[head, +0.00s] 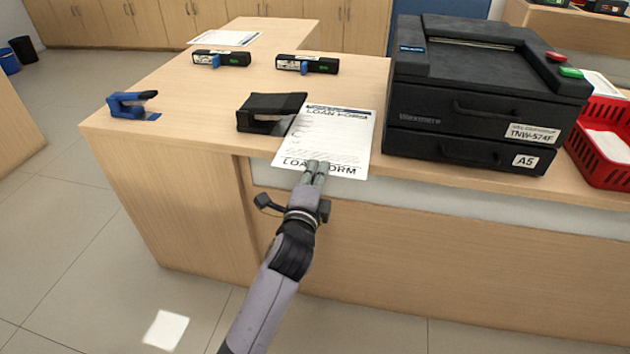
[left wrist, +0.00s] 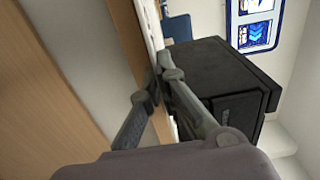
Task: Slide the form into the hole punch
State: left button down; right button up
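The form (head: 335,127) is a white sheet headed "LOAN FORM". In the head view it lies at the front of the counter, with its near end over the front edge. The black hole punch (head: 270,108) stands on the counter just left of the form. The form's left edge meets the punch's right side; I cannot tell whether it is inside the slot. My left gripper (head: 315,167) is shut on the form's near edge. In the left wrist view its fingertips (left wrist: 158,80) come together on the thin sheet. My right gripper is in neither view.
Two black stamp-like devices (head: 221,58) (head: 307,64) lie behind the punch. A black printer (head: 480,95) stands close right of the form, with a red basket (head: 603,145) beyond it. The counter between stapler and punch is clear.

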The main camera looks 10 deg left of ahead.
aim_at(300, 161)
pick_arm(q)
jog(key=w+b, duration=0.1)
jog(key=w, duration=0.1)
jog(key=shift+w, duration=0.4)
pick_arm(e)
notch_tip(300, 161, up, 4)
pick_arm(q)
jog(key=shift+a, duration=0.2)
jog(key=a+p, duration=0.1)
jog(key=a, duration=0.1)
jog(key=shift+a+f+p, duration=0.1)
jog(key=shift+a+p, duration=0.6)
jog(key=shift+a, duration=0.4)
jog(key=shift+f, duration=0.35)
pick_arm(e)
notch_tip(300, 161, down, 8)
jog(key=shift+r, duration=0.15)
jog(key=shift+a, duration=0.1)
pick_arm(q)
jog(key=c, duration=2.4)
grip_release()
jog(key=c, duration=1.7)
grip_release()
